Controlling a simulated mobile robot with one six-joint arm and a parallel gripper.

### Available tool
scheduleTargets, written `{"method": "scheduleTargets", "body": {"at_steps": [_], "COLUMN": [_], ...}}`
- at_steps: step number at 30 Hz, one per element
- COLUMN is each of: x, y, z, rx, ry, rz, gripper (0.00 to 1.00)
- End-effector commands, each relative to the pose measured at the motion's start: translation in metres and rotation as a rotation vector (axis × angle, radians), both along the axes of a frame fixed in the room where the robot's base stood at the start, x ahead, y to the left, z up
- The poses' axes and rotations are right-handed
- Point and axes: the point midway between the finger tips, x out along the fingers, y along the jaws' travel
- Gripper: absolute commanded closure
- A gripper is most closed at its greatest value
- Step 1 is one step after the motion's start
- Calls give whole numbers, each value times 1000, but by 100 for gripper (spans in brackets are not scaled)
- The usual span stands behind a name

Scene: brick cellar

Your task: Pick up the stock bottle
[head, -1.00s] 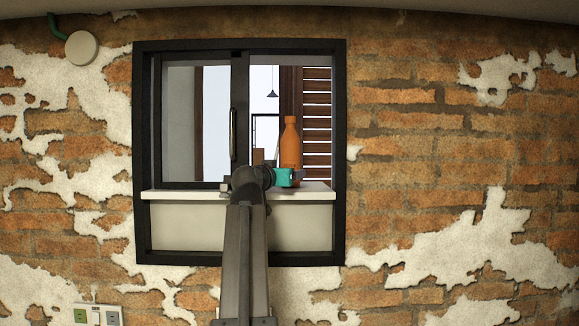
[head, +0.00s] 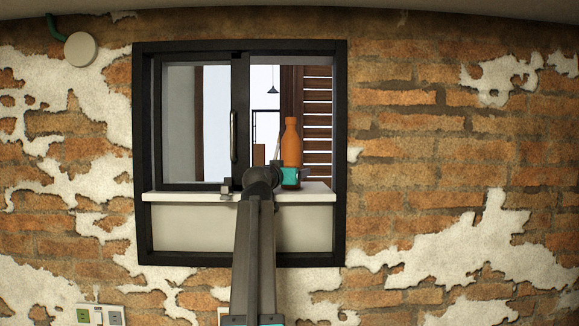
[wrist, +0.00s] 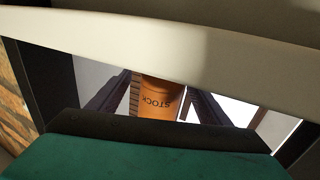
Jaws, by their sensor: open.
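The stock bottle (head: 291,143) is orange and stands upright behind the sill in the open right half of the window. In the wrist view, the bottle (wrist: 157,100) appears upside down, with "STOCK" on its side. My gripper (head: 297,175) is at sill height, in front of the bottle's lower part and hiding its base. In the wrist view my gripper (wrist: 160,84) is open, with a dark finger on each side of the bottle. Whether the fingers touch it or reach fully around it, I cannot tell.
A white sill (head: 180,196) crosses the window; it also spans the wrist view (wrist: 120,38) close to my gripper. The dark window frame (head: 340,120) bounds the opening at right. A sliding pane with a handle (head: 233,135) covers the left half.

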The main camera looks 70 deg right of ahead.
Motion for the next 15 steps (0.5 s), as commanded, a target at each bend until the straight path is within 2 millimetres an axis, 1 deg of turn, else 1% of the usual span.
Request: {"method": "scheduleTargets", "body": {"at_steps": [1,4,15], "x": [0,0,0], "y": [-7,-13,-14], "z": [2,0,-1], "rx": [1,2,1], "ry": [0,0,0], "rz": [-1,-1,-1], "gripper": [28,28,28]}}
